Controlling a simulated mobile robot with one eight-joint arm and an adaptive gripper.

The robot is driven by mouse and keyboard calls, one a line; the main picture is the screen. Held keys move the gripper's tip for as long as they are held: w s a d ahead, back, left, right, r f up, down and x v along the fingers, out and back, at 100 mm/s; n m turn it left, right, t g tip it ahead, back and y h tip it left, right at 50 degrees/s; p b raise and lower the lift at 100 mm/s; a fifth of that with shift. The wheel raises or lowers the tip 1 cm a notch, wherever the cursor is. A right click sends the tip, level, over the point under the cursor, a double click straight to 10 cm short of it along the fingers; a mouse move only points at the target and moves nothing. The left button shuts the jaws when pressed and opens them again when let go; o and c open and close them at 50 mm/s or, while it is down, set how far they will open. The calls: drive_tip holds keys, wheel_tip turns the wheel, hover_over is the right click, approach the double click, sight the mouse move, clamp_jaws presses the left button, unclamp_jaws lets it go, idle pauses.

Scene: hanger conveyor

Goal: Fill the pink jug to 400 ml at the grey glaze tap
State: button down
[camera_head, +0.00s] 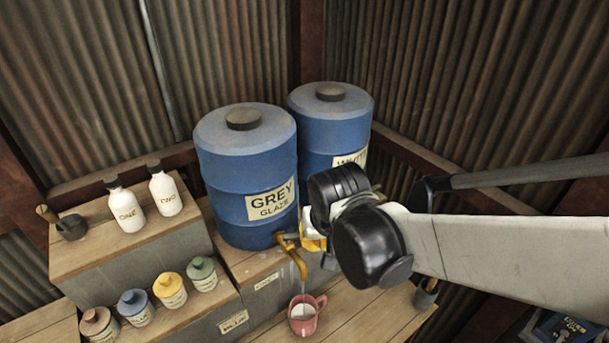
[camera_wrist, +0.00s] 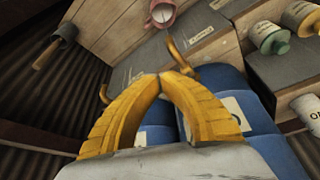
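The pink jug (camera_head: 303,325) stands upright under the spout of the grey glaze tap (camera_head: 293,252). A thin pale streak shows between spout and jug, and the jug's inside looks pale; I cannot read a level. The jug also shows at the top of the wrist view (camera_wrist: 160,24). The blue barrel labelled GREY GLAZE (camera_head: 246,180) bears the tap. My gripper (camera_wrist: 166,76) has its yellow fingertips together, close by the tap (camera_wrist: 180,62). I cannot tell if they touch the handle. In the head view my wrist partly hides the gripper (camera_head: 313,241).
A second blue barrel (camera_head: 330,125), its label partly hidden, stands behind my arm. Two white bottles (camera_head: 127,208) and a dark pot (camera_head: 70,227) stand on the left shelf. Several colour-lidded jars (camera_head: 170,291) stand below. Bare wood (camera_head: 365,310) lies right of the jug.

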sight(300, 238)
drive_tip(key=w+f+b, duration=0.2)
drive_tip(key=w+f, duration=0.5)
drive_tip(key=f, duration=0.2)
drive_tip(key=shift+w+a+f, duration=0.25)
drive_tip(key=shift+w+a, duration=0.05)
drive_tip(key=shift+w+n+b, duration=0.2)
drive_tip(key=shift+n+b, duration=0.2)
drive_tip(key=shift+w+d+n+y+b, duration=0.15)
drive_tip(key=shift+w+n+y+b, duration=0.2)
drive_tip(key=shift+n, duration=0.25)
drive_tip(key=shift+w+n+b, duration=0.4)
drive_tip(key=shift+w+b, duration=0.25)
drive_tip(key=shift+w, duration=0.65)
